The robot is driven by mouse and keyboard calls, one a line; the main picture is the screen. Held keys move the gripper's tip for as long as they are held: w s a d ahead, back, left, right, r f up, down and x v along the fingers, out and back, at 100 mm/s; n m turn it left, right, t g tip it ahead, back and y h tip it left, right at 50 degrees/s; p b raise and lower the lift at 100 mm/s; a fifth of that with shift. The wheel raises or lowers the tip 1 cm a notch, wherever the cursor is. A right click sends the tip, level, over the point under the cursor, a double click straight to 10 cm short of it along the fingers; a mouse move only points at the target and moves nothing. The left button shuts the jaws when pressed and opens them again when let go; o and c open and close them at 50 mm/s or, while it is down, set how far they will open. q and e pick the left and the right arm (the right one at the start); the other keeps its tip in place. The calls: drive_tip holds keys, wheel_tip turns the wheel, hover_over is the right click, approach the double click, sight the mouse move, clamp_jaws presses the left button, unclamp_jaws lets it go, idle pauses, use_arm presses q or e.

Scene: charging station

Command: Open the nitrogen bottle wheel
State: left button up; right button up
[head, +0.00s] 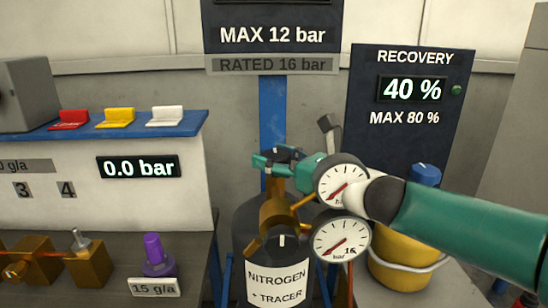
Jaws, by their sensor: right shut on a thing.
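The dark nitrogen bottle (243,235), with its white label "NITROGEN + TRACER" (277,285), stands upright at the lower middle of the head view. A brass valve (277,212) rises from its top. My right gripper (275,162) reaches in from the right and is shut on the wheel at the top of this valve. The fingers hide most of the wheel, so how far it is turned cannot be told. My left gripper is not in view.
Two round gauges, an upper one (340,186) and a lower one (342,240), sit close to the valve. A yellow cylinder (405,272) stands at the right. A panel display (138,167) reads 0.0 bar. A purple knob (155,252) stands at the left.

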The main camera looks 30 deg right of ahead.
drive_tip(key=shift+c, duration=0.4)
drive_tip(key=shift+r+n+y+p, duration=0.1)
drive_tip(key=shift+n+y+p, duration=0.2)
drive_tip(key=shift+y+p, duration=0.3)
drive_tip(key=n+g+y+p, duration=0.3)
drive_tip(key=n+g+p, duration=0.1)
drive_tip(key=p, duration=0.2)
drive_tip(key=n+g+y+p, duration=0.3)
drive_tip(key=g+y+p, duration=0.1)
drive_tip(key=p, duration=0.3)
drive_tip(key=n+g+y+p, duration=0.3)
drive_tip(key=n+g+p, duration=0.1)
drive_tip(key=g+p, duration=0.2)
drive_tip(key=shift+r+n+y, duration=0.2)
drive_tip(key=shift+n+y, duration=0.1)
drive_tip(key=shift+y, duration=0.1)
drive_tip(key=shift+f+n+g+p, duration=0.15)
drive_tip(key=shift+n+g+p, duration=0.55)
drive_tip(key=shift+g+p, duration=0.4)
drive_tip(key=o, duration=1.2)
drive_tip(key=shift+f, duration=0.1)
drive_tip(key=shift+c, duration=0.2)
